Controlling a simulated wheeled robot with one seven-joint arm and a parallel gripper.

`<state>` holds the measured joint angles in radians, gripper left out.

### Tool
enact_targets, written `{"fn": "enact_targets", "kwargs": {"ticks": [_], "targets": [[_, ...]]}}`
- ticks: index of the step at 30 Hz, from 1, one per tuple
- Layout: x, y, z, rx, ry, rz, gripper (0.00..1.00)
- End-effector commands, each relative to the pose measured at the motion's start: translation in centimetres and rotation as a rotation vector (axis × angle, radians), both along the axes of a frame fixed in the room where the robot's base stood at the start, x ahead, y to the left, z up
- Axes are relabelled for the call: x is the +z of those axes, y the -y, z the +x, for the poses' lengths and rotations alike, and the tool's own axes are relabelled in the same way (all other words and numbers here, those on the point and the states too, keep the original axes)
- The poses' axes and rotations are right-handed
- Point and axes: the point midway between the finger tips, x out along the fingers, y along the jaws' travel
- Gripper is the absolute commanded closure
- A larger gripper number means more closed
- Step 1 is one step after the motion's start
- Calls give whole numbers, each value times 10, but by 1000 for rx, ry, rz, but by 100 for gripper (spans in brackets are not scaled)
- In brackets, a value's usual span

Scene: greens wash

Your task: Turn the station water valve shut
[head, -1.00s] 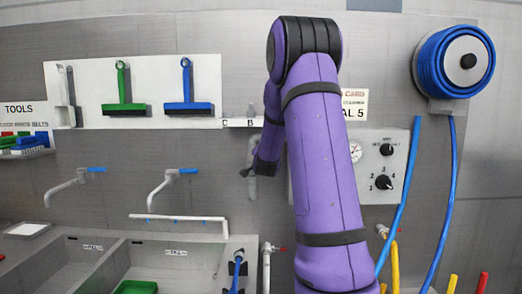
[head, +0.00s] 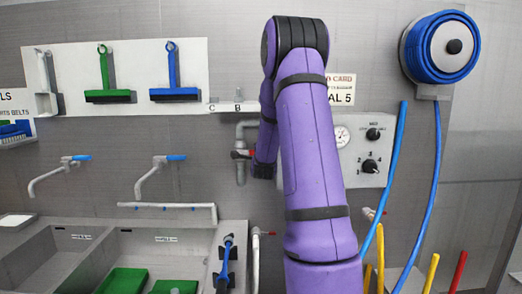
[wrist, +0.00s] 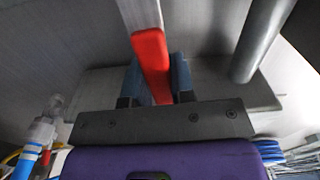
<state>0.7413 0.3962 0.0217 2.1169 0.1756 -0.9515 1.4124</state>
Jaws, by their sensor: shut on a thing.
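The station water valve sits on a grey pipe (head: 240,172) on the back wall, left of my arm in the head view. Its red lever (head: 240,153) shows as a small spot in front of the pipe. In the wrist view the red lever grip (wrist: 151,60), on a flat silver bar, lies between the two fingers of my gripper (wrist: 157,82). My gripper also shows in the head view (head: 247,155) and is shut on the lever. The valve body is mostly hidden, and I cannot tell the lever's exact angle.
A control panel with dials (head: 362,150) is right of my arm. A blue hose reel (head: 440,47) hangs farther right, its hose running down. Sink basins (head: 60,262) with green trays (head: 123,281) stand lower left. Blue-handled taps (head: 160,165) project above them.

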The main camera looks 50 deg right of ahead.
Motion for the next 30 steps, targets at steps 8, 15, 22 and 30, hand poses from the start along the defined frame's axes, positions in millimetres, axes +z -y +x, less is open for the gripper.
{"fn": "enact_targets", "kwargs": {"ticks": [8,15,22,30], "targets": [[-7,0,-1,-1,41,40,100],[-7,0,-1,-1,46,46,100],[-8,0,-1,-1,46,47,65],[-6,0,0,0,46,43,51]]}}
